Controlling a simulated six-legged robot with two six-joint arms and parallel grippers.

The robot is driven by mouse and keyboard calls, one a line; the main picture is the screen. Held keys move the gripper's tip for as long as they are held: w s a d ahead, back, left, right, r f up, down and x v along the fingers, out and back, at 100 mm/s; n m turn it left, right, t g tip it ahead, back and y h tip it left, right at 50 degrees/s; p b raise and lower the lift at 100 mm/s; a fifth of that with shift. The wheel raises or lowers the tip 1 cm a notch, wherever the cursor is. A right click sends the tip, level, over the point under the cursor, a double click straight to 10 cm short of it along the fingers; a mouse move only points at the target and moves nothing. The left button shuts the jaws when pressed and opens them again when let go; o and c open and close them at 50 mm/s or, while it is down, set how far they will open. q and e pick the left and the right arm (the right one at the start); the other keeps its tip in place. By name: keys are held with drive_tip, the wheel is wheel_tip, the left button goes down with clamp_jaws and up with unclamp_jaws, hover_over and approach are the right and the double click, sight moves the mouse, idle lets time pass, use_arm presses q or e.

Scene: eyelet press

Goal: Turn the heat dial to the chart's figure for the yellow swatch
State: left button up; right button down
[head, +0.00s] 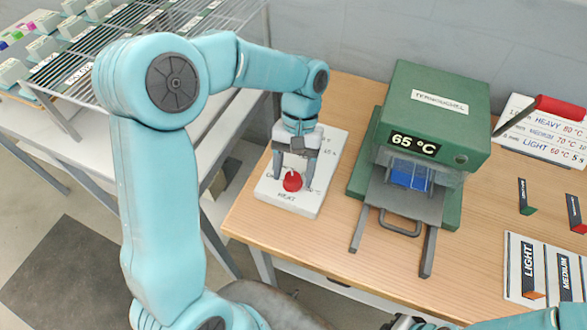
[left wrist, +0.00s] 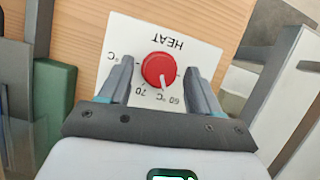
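The red heat dial (head: 292,181) sits on a white HEAT panel (head: 330,150) at the bench's left edge. In the left wrist view the dial (left wrist: 158,70) has a white mark pointing between 60 and 70. My left gripper (head: 291,172) is over the dial, its open fingers on either side with gaps. The green press (head: 435,92) displays 65 °C. I cannot make out a yellow swatch. My right gripper (head: 415,323) is barely in view at the bottom.
A blue piece (head: 408,175) is inside the press. A card (head: 514,270) with LIGHT and MEDIUM strips is at the right. A wire rack (head: 150,45) stands at the left. Bare wood lies between the press and card.

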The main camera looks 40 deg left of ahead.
use_arm(q)
drive_tip(key=shift+s, duration=0.1)
drive_tip(key=p+v, duration=0.1)
drive_tip(key=v, duration=1.5)
drive_tip(key=shift+r, duration=0.15)
